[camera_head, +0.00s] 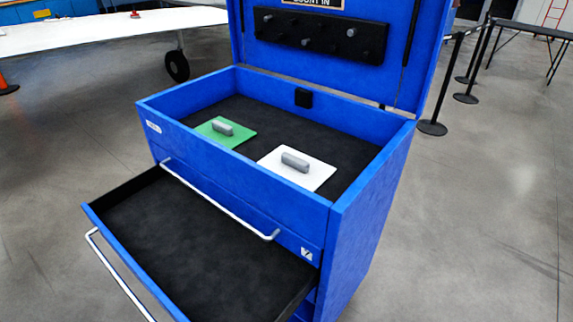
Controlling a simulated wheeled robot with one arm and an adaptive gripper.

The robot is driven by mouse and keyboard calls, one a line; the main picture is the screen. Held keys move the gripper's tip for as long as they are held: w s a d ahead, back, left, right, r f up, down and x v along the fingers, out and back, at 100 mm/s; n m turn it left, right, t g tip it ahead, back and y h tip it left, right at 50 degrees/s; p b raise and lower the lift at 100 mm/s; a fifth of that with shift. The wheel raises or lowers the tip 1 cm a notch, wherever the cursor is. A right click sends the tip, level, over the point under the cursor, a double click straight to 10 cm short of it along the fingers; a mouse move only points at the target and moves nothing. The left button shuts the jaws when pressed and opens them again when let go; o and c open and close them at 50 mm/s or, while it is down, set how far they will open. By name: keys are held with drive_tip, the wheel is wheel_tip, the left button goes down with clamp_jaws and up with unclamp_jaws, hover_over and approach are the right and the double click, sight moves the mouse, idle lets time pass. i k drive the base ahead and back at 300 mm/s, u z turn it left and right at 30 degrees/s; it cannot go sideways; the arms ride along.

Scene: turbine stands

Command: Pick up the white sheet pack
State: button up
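The white sheet pack (318,177) lies flat in the open top compartment of a blue tool chest (372,200), toward its right front. A grey block-like handle (295,162) sits on top of it. A green sheet pack (241,139) with a similar grey handle (222,127) lies to its left, with a gap of dark liner between them. The front wall of the compartment stands close to the white pack's near edge. My gripper is not in view.
The chest's lid (400,60) stands open at the back, with a dark peg strip (320,36) inside. A drawer (200,255) is pulled out at the front and looks empty. Black stanchions (432,127) stand behind at right. Floor at right is clear.

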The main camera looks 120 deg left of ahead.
sight(310, 173)
drive_tip(key=u, duration=4.8)
drive_tip(key=i, duration=1)
